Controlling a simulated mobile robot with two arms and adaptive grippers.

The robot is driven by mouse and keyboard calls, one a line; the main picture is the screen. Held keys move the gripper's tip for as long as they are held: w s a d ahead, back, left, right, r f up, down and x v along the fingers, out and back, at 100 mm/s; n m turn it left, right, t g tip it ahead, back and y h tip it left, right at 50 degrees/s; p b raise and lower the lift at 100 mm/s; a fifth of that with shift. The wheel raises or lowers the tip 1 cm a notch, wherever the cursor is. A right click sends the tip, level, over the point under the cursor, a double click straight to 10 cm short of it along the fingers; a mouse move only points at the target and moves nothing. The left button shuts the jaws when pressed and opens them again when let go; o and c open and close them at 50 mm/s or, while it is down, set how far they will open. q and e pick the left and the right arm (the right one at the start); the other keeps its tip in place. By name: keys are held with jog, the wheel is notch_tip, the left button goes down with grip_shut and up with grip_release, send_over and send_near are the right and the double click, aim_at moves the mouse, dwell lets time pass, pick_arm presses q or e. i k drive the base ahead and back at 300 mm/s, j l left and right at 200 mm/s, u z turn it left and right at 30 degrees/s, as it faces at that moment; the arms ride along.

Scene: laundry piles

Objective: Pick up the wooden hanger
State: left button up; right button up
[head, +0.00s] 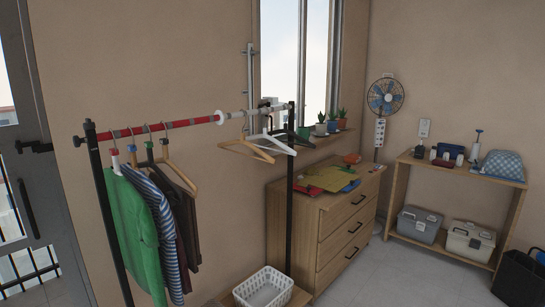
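An empty light wooden hanger (247,149) hangs from the white part of the garment rack's bar (240,114). A white hanger (272,141) hangs just right of it, close enough to overlap in this view, and a dark hanger (300,135) shows behind. Another wooden hanger (176,174) at the left carries a dark brown garment. Neither of my grippers is in view.
A green garment (135,230) and a striped one hang at the rack's left. A white basket (264,290) stands low below the bar. A wooden dresser (346,226) with folded cloths stands behind the rack's right post (290,200).

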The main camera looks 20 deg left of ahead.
aim_at(243, 140)
jog(key=i+j+z, duration=0.2)
jog(key=i, duration=1.45)
jog(key=i+u, duration=0.3)
jog(key=u, duration=0.15)
jog(key=i+l+u, duration=0.25)
jog(key=u, duration=0.2)
jog(key=i+l+u, duration=0.25)
jog(key=u, duration=0.15)
jog(key=i+l, duration=0.05)
